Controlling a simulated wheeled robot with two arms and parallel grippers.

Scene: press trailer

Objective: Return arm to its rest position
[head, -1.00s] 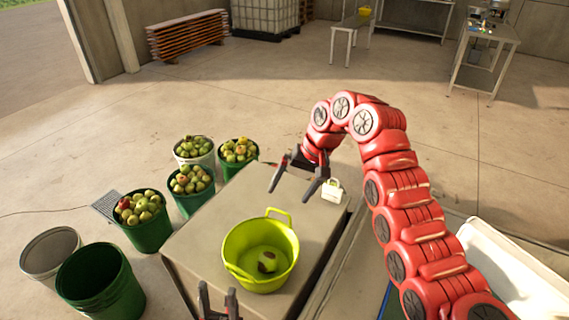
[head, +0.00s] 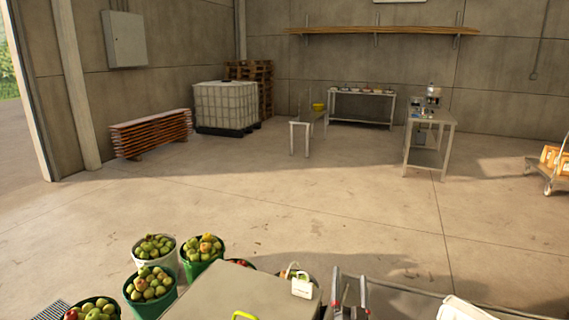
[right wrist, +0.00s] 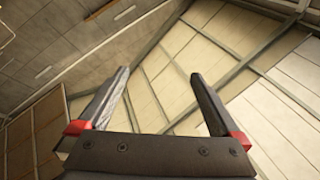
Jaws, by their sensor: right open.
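My right gripper (head: 350,286) stands at the bottom of the head view, right of centre, with its two fingers pointing up. It is open, with nothing between its fingers. In the right wrist view its two dark fingers (right wrist: 155,98) are spread apart against the ceiling panels. The rest of my right arm is below the head view's edge. My left gripper is not in view.
A grey table or box top (head: 232,292) lies left of the right gripper. Fruit-filled buckets (head: 150,284) stand further left. Open floor (head: 290,205) lies beyond.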

